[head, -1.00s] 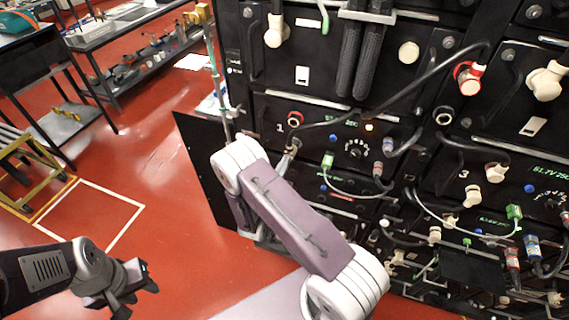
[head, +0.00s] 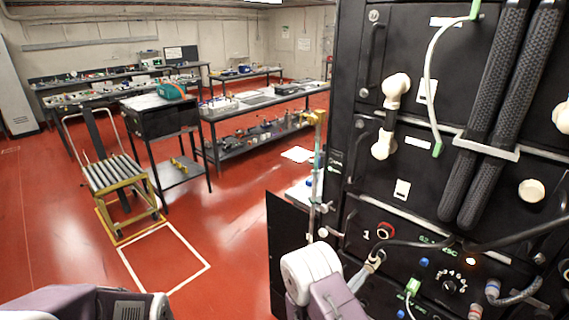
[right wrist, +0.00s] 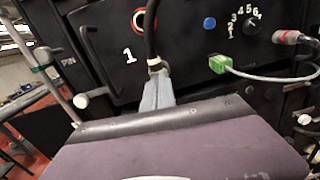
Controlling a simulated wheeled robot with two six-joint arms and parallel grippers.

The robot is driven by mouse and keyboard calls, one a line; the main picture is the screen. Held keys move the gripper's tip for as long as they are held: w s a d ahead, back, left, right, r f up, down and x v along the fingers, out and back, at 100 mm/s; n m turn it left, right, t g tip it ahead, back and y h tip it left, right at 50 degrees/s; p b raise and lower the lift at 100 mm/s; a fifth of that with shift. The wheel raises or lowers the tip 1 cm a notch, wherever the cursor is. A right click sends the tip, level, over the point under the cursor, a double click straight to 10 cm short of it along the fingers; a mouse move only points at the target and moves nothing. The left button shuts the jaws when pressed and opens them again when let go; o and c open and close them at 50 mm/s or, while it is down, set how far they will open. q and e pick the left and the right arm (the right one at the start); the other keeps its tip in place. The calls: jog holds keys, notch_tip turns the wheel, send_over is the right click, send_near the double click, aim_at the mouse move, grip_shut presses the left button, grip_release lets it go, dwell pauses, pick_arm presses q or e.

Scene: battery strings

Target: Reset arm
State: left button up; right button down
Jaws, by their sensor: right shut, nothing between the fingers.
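My right arm rises from the bottom of the head view. Its grey gripper (head: 368,268) is shut, in front of the black battery cabinet (head: 400,190) near the label 1. In the right wrist view the narrow grey fingers (right wrist: 157,92) point at the end of a black cable (right wrist: 151,35). The cable end lies at the fingertips; I cannot tell whether they touch. A red-ringed socket (head: 386,230) is just above. Only part of my left arm shows at the bottom left of the head view; its gripper is outside the picture.
Green-tipped (head: 412,287) and grey (head: 492,289) connectors hang on the cabinet front to the right. A thin metal stand (head: 317,170) rises beside the cabinet's left edge. A roller cart (head: 118,172) and benches stand farther left. Red floor between them is open.

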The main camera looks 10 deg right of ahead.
jog(key=s+d+r+m+g+h, duration=0.35)
jog(key=d+r+m+g, duration=0.3)
jog(key=r, duration=0.35)
jog(key=s+d+f+m+g+y, duration=0.25)
jog(key=s+m+g+y, duration=0.5)
jog(key=s, duration=0.75)
jog(key=s+a+f+m+y, duration=0.55)
jog(key=a+m, duration=0.25)
jog(key=a, duration=0.3)
jog(key=w+a+f+m+t+y, duration=0.2)
jog(key=w+a+m+t+y, duration=0.1)
jog(key=a, duration=0.5)
jog(key=w+t+y, duration=0.1)
jog(key=w+y, duration=0.1)
jog(key=w, duration=0.1)
jog(key=shift+w+a+b, duration=0.25)
jog(key=shift+b, duration=0.15)
